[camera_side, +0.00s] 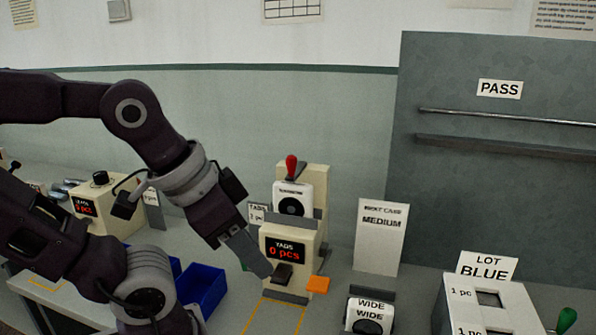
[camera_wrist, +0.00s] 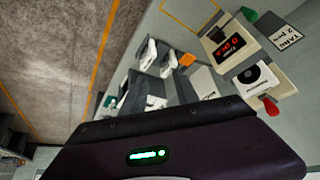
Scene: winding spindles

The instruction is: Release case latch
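No part is marked as a case latch, and I cannot tell which part it is. A cream machine (camera_side: 307,237) has a red-lit display reading 0 pcs, a white unit (camera_side: 292,199) with a dark round opening, and a red-knobbed lever (camera_side: 291,166) on top. A dark block (camera_side: 283,272) sits low on its front, with an orange tab (camera_side: 318,284) to the right. My gripper (camera_side: 262,267) points down and right, just left of the dark block; contact is unclear. Its finger opening is hidden. The wrist view shows the white unit (camera_wrist: 250,76), red knob (camera_wrist: 271,106) and orange tab (camera_wrist: 187,60).
A blue bin (camera_side: 203,287) stands left of the machine, below my arm. To the right are a MEDIUM card (camera_side: 380,237), a white item marked WIDE (camera_side: 368,316) and a LOT BLUE rack (camera_side: 487,306). Another display box (camera_side: 106,207) stands at left.

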